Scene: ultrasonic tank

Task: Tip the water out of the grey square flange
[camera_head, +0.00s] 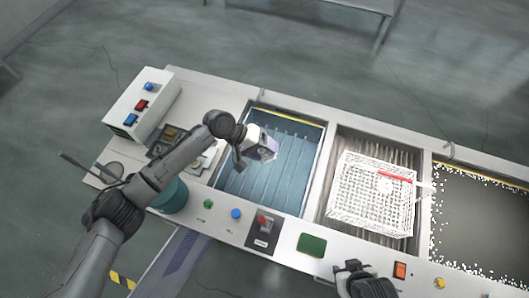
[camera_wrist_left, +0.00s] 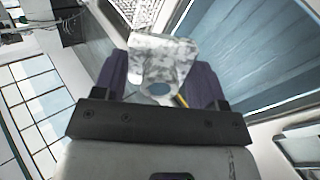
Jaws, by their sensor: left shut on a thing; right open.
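The grey square flange (camera_wrist_left: 162,58) shows in the left wrist view as a mottled pale plate with a round collar. It sits between the two purple fingers of my left gripper (camera_wrist_left: 168,85), which is shut on it. A blue patch (camera_wrist_left: 160,89) shows in the collar's opening; I cannot tell whether it is water. The flange looks tilted. In the head view my left gripper (camera_head: 267,152) is above the blue water-filled tank (camera_head: 262,190), near its upper left part. The flange is hard to make out there. Only a dark part of my right arm shows at the bottom edge.
A white mesh basket (camera_head: 370,190) stands over the middle basin. A control box (camera_head: 144,103) and a teal bin (camera_head: 170,197) are at the left. Buttons and a red switch (camera_head: 264,222) line the front.

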